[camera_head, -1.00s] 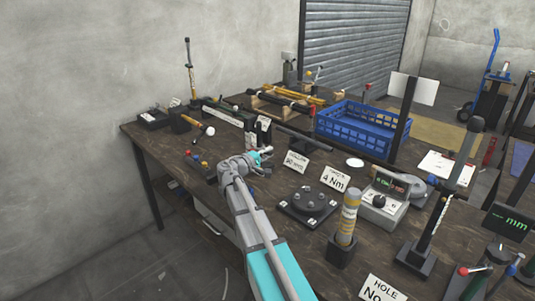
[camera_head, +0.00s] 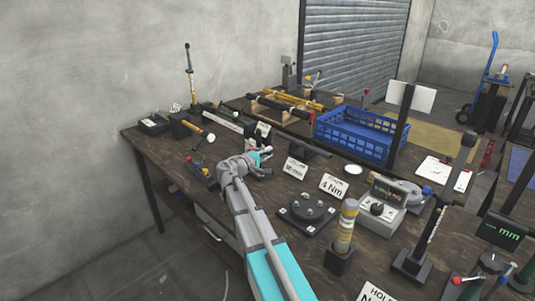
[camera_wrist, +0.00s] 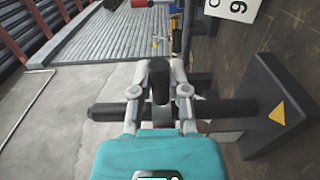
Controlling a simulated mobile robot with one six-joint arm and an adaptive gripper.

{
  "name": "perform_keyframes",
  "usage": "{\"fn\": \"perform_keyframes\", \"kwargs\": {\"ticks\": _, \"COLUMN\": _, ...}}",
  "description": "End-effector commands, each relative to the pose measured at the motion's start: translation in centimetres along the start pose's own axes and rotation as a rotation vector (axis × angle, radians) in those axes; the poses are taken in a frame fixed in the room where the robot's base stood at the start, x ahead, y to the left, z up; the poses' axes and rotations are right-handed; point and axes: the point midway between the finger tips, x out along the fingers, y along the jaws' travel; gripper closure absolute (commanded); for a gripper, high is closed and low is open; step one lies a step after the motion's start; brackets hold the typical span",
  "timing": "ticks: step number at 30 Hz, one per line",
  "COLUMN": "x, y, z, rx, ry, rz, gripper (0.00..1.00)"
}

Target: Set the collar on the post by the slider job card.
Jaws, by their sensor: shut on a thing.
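My gripper (camera_head: 258,158) is low over the workbench, left of the small white slider card (camera_head: 297,167). In the wrist view my gripper (camera_wrist: 160,90) is shut on a short dark piece (camera_wrist: 160,80) between its fingers; whether this is the collar I cannot tell. A black rod (camera_wrist: 228,107) runs across the wrist view behind the fingers to a dark block (camera_wrist: 275,108) with a yellow triangle. The fingers hide its middle, so I cannot tell whether the held piece is around or beside it. A white card (camera_wrist: 233,10) shows at the top right.
A blue crate (camera_head: 360,135) is behind. Tall upright posts rise at the right (camera_head: 437,210) and far left (camera_head: 190,75).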

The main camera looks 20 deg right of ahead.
Motion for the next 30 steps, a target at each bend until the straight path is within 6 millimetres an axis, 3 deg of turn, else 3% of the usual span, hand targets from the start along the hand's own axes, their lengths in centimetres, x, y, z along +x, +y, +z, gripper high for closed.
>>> {"fn": "perform_keyframes", "kwargs": {"ticks": 7, "x": -0.01, "y": -0.05, "z": -0.02, "rx": 0.000, "ry": 0.000, "rz": 0.001, "gripper": 1.00}}
{"fn": "perform_keyframes", "kwargs": {"ticks": 8, "x": -0.01, "y": -0.05, "z": -0.03, "rx": 0.000, "ry": 0.000, "rz": 0.000, "gripper": 0.73}}
{"fn": "perform_keyframes", "kwargs": {"ticks": 13, "x": -0.03, "y": -0.06, "z": -0.04, "rx": 0.000, "ry": 0.001, "rz": 0.000, "gripper": 0.43}}
{"fn": "perform_keyframes", "kwargs": {"ticks": 30, "x": -0.85, "y": -0.06, "z": -0.02, "rx": 0.000, "ry": 0.002, "rz": 0.000, "gripper": 0.43}}
